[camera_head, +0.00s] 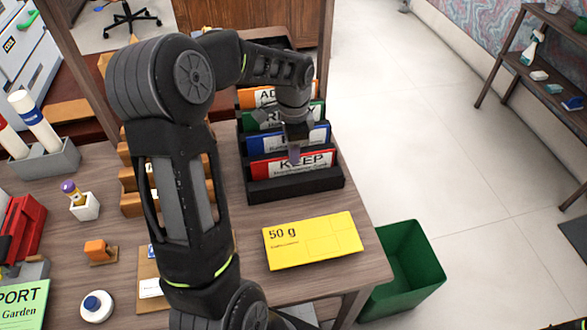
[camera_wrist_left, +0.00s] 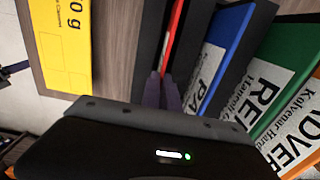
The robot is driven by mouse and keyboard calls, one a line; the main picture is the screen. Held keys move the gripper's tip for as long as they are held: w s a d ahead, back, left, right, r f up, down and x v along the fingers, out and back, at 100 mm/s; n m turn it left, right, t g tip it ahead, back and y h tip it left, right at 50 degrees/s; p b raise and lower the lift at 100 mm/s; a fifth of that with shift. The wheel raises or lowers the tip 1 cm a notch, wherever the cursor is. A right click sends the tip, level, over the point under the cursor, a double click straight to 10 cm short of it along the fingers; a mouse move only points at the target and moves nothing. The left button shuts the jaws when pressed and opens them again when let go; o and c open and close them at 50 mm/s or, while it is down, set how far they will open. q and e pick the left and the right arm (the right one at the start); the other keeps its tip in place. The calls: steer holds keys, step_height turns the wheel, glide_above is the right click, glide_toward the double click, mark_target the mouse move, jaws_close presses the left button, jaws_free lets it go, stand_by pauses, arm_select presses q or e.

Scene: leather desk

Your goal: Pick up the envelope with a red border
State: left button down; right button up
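The red-bordered envelope (camera_head: 293,164), marked KEEP, stands in the front slot of a black rack (camera_head: 295,187). In the left wrist view its edge shows as a thin red strip (camera_wrist_left: 173,38). My left gripper (camera_head: 294,153) points down at its top edge, in front of the blue-bordered envelope (camera_head: 288,138). In the left wrist view the fingers (camera_wrist_left: 162,88) are close together, one on each side of the red strip, and look shut on it. The exact contact is hard to see. The envelope is still down in the rack. My right gripper is not in view.
Green (camera_head: 262,119) and orange (camera_head: 262,97) bordered envelopes stand behind in the rack. A yellow 50 g envelope (camera_head: 313,242) lies in front of it. A green bin (camera_head: 413,270) stands beside the desk. My left arm hides part of the wooden holder (camera_head: 130,180).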

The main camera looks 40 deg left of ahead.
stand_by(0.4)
arm_select(q)
step_height(320, 180, up, 10)
steer(key=shift+b, duration=0.35)
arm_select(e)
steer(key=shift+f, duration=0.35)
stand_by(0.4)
